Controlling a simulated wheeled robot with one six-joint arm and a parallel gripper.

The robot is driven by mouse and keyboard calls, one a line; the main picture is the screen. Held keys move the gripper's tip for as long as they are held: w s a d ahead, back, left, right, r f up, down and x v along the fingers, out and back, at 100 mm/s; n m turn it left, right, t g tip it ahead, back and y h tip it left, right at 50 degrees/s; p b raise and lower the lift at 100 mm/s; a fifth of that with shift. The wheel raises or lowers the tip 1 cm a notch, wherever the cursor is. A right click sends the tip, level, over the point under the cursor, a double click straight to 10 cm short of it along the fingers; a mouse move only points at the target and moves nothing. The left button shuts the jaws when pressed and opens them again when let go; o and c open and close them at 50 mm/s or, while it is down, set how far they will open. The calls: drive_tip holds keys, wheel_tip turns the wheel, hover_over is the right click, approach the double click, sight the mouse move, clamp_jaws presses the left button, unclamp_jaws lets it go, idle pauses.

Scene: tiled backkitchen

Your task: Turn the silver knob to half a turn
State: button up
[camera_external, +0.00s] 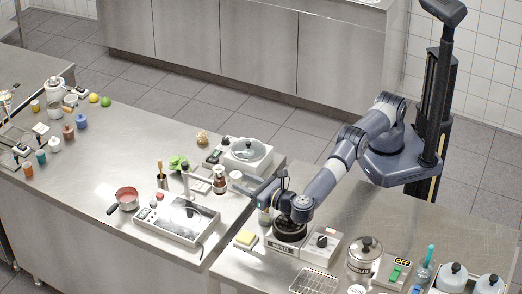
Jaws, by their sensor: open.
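A small light box (318,246) on the right counter has a small dark-looking knob (322,240) on its top; at this size I cannot tell if it is silver or how far it is turned. A flat cooktop-like appliance (178,219) on the left counter also has small controls at its left end. No knob stands out clearly as silver. My gripper (262,190) is at the end of the arm, near the gap between the counters, left of the light box. It is open, with no object visible in it. Its fingertips are small and hard to make out.
A labelled box with a dark round top (289,229) stands below my wrist. A yellow sponge (245,238), a lidded metal pot (364,256) and a wire rack (314,281) are nearby. The right counter's back is clear.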

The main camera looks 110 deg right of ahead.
drive_tip(key=w+d+r+t+y+b, duration=0.1)
drive_tip(key=w+d+r+y+b, duration=0.1)
drive_tip(key=d+y+b, duration=0.1)
drive_tip(key=w+d+r+t+y+b, duration=0.1)
drive_tip(key=w+d+r+y+b, duration=0.1)
drive_tip(key=d+y+b, duration=0.1)
drive_tip(key=w+d+r+m+t+y+b, duration=0.1)
drive_tip(key=w+d+r+y+b, duration=0.1)
drive_tip(key=r+y+b, duration=0.1)
drive_tip(key=shift+w+d+t, duration=0.4)
drive_tip(key=shift+d+f+m+y, duration=0.2)
drive_tip(key=shift+d+m+y, duration=0.2)
drive_tip(key=shift+y, duration=0.6)
drive_tip(key=m+y, duration=0.1)
drive_tip(key=f+m+y, duration=0.1)
drive_tip(key=y, duration=0.1)
drive_tip(key=shift+s+d+f, duration=0.1)
drive_tip(key=s+m+y, duration=0.1)
drive_tip(key=m+y, duration=0.2)
drive_tip(key=m+y+p, duration=0.7)
drive_tip(key=m, duration=0.5)
approach(218, 170)
drive_tip(key=x, duration=0.3)
drive_tip(key=p+x, duration=0.1)
drive_tip(key=x, duration=0.2)
drive_tip(key=f+p+x, duration=0.1)
drive_tip(key=x, duration=0.3)
drive_tip(key=shift+s, duration=0.1)
drive_tip(key=shift+c, duration=0.4)
